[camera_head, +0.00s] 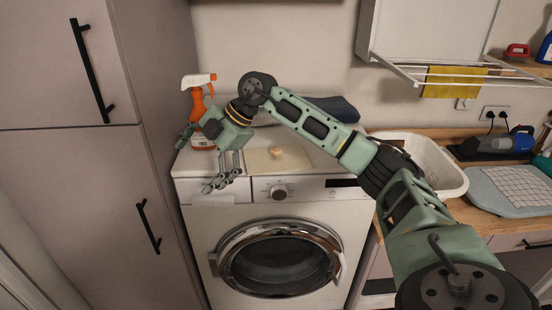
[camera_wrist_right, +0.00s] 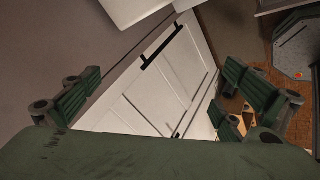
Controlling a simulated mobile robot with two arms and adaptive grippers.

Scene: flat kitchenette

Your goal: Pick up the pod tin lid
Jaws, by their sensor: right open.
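A flat pale-yellow square (camera_head: 260,163) lies on top of the washing machine (camera_head: 310,190), with a small tan knob-like piece (camera_head: 276,152) on it. This looks like the pod tin lid, but I cannot tell for sure whether the square and the knob are one thing. My right gripper (camera_head: 199,164) is open, to the left of the square, over the left front of the machine top. Its spread fingers also show in the right wrist view (camera_wrist_right: 160,105), with nothing between them. The lid does not show in the wrist view. My left gripper is not in view.
An orange spray bottle (camera_head: 200,115) stands directly behind my right gripper. A dark folded cloth (camera_head: 335,108) lies at the back. A white basin (camera_head: 430,160) is to the right, and a tall cabinet (camera_head: 75,180) borders the machine on the left.

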